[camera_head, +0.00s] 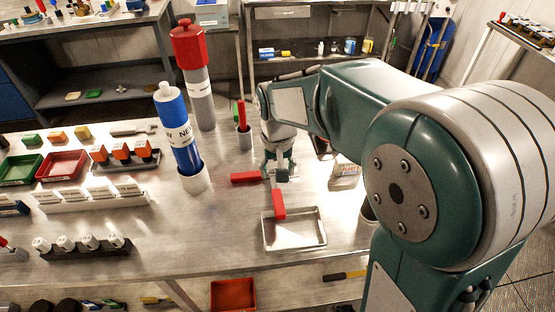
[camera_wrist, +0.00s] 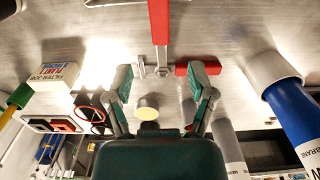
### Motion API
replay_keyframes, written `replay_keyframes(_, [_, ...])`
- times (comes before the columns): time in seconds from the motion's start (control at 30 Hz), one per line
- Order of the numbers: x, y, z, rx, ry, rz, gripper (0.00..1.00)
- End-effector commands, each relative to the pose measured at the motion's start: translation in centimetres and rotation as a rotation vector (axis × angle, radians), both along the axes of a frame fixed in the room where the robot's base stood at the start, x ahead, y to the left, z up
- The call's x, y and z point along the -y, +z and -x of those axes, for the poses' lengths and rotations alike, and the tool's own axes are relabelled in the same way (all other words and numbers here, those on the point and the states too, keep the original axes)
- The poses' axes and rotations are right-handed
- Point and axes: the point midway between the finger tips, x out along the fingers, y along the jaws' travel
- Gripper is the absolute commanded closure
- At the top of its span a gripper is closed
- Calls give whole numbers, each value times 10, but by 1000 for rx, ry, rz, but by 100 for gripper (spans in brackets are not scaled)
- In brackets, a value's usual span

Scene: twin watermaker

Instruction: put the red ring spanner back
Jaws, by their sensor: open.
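A red-handled tool (camera_head: 278,203) lies with its handle over the tray's edge; in the wrist view its handle (camera_wrist: 159,22) points up and its metal end reaches between my fingers. A second red-handled tool (camera_head: 246,177) lies on the bench left of my gripper; it also shows in the wrist view (camera_wrist: 197,69), partly behind a finger. Their metal parts meet or cross, and I cannot tell which is the ring spanner. My gripper (camera_head: 281,174) is open above the metal ends; in the wrist view its fingers (camera_wrist: 165,82) stand apart with nothing gripped.
A shallow metal tray (camera_head: 318,240) lies in front of my gripper. A holder (camera_head: 243,139) with red and green handles stands behind left. A blue cylinder (camera_head: 178,130) and a grey one with red cap (camera_head: 201,95) stand left. A labelled box (camera_head: 346,173) is right.

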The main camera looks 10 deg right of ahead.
Motion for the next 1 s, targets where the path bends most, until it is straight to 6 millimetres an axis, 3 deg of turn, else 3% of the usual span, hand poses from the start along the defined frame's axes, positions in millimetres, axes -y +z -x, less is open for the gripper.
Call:
replay_keyframes(0.2, [0, 31, 0, 2, 0, 0, 29])
replay_keyframes(0.53, [7, 46, 9, 28, -3, -6, 29])
replay_keyframes(0.8, [45, 86, 65, 191, -9, -26, 29])
replay_keyframes(1.0, [70, 99, 115, 326, -11, -25, 29])
